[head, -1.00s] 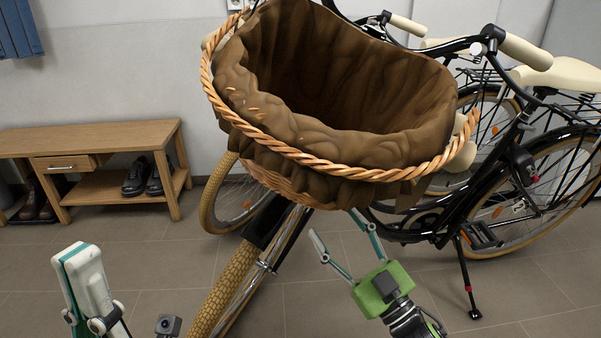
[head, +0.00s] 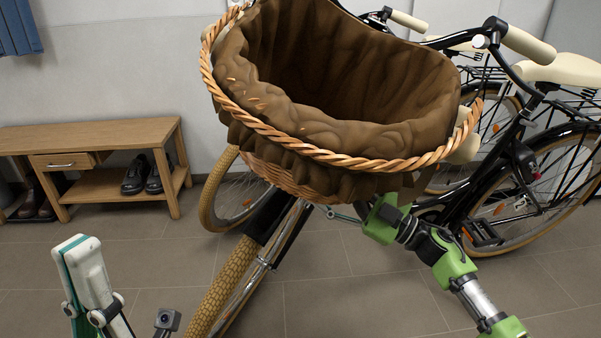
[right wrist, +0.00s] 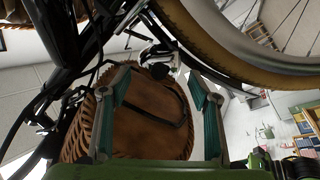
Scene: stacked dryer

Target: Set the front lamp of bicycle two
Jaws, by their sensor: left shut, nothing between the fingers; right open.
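A black bicycle (head: 270,215) with a wicker basket (head: 330,157) on its front stands nearest me in the head view. A silver, lamp-like part (right wrist: 160,57) shows beyond the fingers in the right wrist view; the basket hides it in the head view. My right gripper (right wrist: 160,78) is open below the basket, its fingers apart on either side of the view towards that part, with no clear contact. In the head view its fingers are largely hidden by the basket. My left gripper (head: 76,246) is shut and empty at the lower left, away from the bicycle.
The front wheel (head: 222,292) and basket rim crowd the right gripper. Another bicycle (head: 478,110) stands behind. A wooden bench (head: 90,137) with shoes (head: 138,177) is along the wall at left. The floor between bench and wheel is clear.

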